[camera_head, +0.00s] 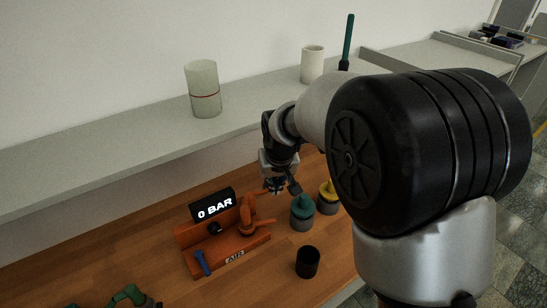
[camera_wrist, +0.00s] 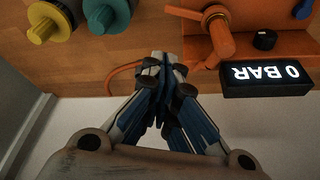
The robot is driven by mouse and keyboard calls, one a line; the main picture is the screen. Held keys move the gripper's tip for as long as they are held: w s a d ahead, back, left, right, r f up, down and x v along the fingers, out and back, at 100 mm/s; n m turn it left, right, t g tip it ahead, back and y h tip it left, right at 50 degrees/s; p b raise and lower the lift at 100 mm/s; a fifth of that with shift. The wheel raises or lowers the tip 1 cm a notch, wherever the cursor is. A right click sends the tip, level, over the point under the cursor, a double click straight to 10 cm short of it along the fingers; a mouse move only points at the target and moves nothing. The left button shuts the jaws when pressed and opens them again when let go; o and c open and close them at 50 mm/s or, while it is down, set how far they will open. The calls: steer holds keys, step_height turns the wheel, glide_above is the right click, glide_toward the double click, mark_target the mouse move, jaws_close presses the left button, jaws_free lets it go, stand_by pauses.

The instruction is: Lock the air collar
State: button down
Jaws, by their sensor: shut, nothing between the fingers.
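The orange air station (camera_head: 222,250) stands on the wooden bench with a display (camera_head: 212,206) reading "0 BAR". An orange collar-like fitting with a protruding arm (camera_head: 247,217) is at its right end. The same fitting (camera_wrist: 219,35) shows at the top of the wrist view, with its arm pointing left. My gripper (camera_head: 277,187) is behind and to the right of the fitting, apart from it. In the wrist view my gripper (camera_wrist: 164,66) has its fingers together and empty, left of the display.
A blue lever (camera_head: 203,263) and a black knob (camera_head: 215,228) are on the station. A teal-topped piece (camera_head: 302,208) and a yellow-topped piece (camera_head: 328,195) stand to the right, with a black cup (camera_head: 307,262) in front. An orange hose (camera_wrist: 122,70) runs near my fingers. A grey shelf (camera_head: 130,151) lies behind.

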mark_target(257, 224)
steer(key=w+f, duration=0.1)
steer(key=w+a+f, duration=0.2)
steer(key=shift+f, duration=0.4)
steer(key=shift+f, duration=0.1)
steer(key=b+x, duration=0.3)
steer(key=x, duration=0.7)
steer(key=shift+s+f, duration=0.1)
steer(key=shift+f, duration=0.15)
steer(key=s, duration=0.3)
steer(key=shift+s+d+r+b, duration=0.2)
steer(key=shift+d+r+b, duration=0.15)
steer(key=shift+d+b, duration=0.05)
steer(key=shift+s, duration=0.25)
